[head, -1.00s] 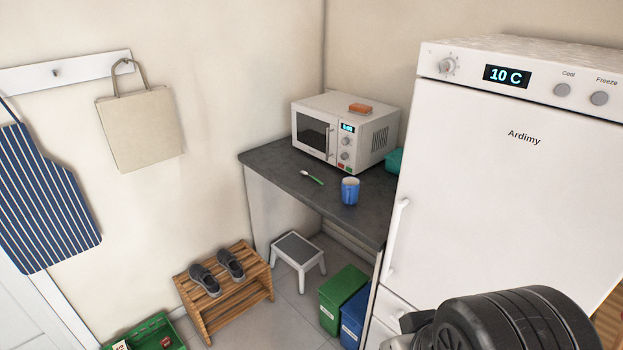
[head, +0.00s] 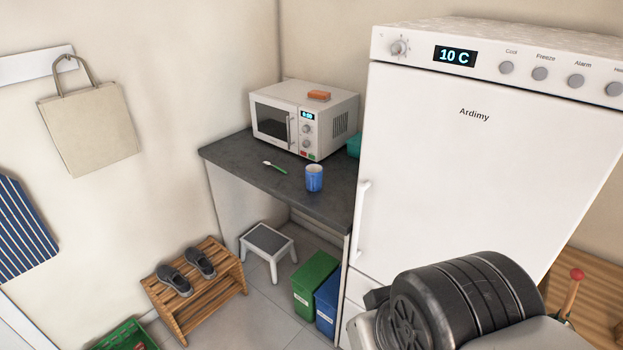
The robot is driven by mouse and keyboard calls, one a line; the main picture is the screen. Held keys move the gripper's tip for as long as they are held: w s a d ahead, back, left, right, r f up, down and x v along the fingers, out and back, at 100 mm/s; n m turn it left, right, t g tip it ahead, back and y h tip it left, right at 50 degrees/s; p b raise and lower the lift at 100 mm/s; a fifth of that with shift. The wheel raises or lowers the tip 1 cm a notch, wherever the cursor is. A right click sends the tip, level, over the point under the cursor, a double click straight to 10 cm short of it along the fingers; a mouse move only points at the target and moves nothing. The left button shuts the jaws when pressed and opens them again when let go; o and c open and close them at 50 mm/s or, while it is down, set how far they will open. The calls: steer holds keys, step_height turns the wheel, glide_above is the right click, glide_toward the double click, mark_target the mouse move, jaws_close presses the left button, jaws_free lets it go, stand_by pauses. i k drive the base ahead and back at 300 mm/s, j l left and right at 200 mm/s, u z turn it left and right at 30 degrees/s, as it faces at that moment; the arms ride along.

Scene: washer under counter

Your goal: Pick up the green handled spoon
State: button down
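The green handled spoon (head: 275,167) lies on the dark countertop (head: 232,153) in the head view, in front of the microwave. Its pale bowl points left and its green handle points right. A blue mug (head: 314,178) stands to the right of the spoon, apart from it. Part of my arm shows at the bottom right, in front of the fridge. My gripper's fingers are not in view.
A white microwave (head: 272,123) with an orange sponge-like block (head: 318,95) on top stands behind the spoon. The tall fridge (head: 470,170) bounds the counter's right side. A step stool (head: 267,239), bins (head: 315,284) and a wooden shoe rack (head: 196,292) stand on the floor.

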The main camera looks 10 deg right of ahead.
mark_target(267, 164)
steer(key=i+j+z, duration=0.3)
steer(key=i+j, duration=0.55)
steer(key=i, duration=0.55)
steer(key=i+j+z, duration=0.35)
steer(key=i+j, duration=0.8)
steer(key=i, duration=0.15)
